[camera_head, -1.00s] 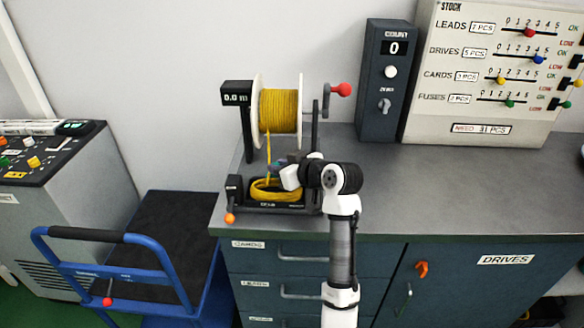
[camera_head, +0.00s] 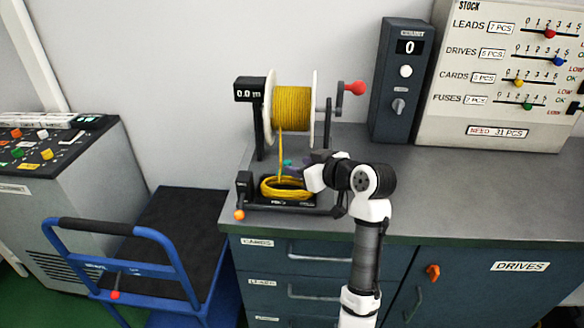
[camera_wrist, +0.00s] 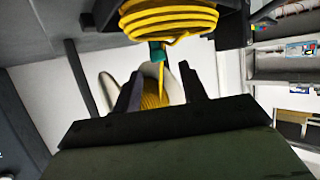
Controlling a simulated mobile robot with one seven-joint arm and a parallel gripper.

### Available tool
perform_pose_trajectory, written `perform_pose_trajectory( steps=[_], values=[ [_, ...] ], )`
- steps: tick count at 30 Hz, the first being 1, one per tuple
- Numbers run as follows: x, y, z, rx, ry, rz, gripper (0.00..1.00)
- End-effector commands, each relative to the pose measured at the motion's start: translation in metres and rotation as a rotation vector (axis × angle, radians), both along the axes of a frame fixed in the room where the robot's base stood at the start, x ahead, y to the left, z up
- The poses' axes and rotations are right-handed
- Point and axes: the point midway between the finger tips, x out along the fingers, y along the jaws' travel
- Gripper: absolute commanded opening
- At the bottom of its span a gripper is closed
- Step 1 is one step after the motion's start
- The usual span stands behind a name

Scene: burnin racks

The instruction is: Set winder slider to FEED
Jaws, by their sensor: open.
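The winder stands on the grey bench, with a white-flanged spool (camera_head: 293,108) of yellow cable, a display (camera_head: 249,90) reading 0.0 m and a red crank knob (camera_head: 354,88). A coil of yellow cable (camera_head: 285,187) lies in its base tray; it also shows in the wrist view (camera_wrist: 170,20). A small orange knob (camera_head: 239,215) hangs at the base's front left, below a black block (camera_head: 244,184). I cannot read any FEED mark. My gripper (camera_head: 294,169) is open, just above and behind the coil. In the wrist view its dark fingers (camera_wrist: 160,82) flank the yellow strand and a teal piece (camera_wrist: 158,52).
A count box (camera_head: 403,80) and a stock board (camera_head: 500,70) with coloured sliders stand at the back right. A blue cart (camera_head: 110,232) is left of the bench, beside a grey console (camera_head: 60,190). The bench right of my arm is clear.

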Motion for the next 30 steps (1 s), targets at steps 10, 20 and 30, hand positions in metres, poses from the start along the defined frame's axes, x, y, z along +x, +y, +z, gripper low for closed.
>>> perform_pose_trajectory(
  steps=[10,20,30],
  values=[
    [-0.047,-0.047,0.027,0.000,-0.003,-0.001,0.42],
    [-0.059,-0.058,0.035,0.001,-0.001,0.002,0.42],
    [-0.051,-0.032,0.043,0.020,-0.045,0.003,0.42]
  ],
)
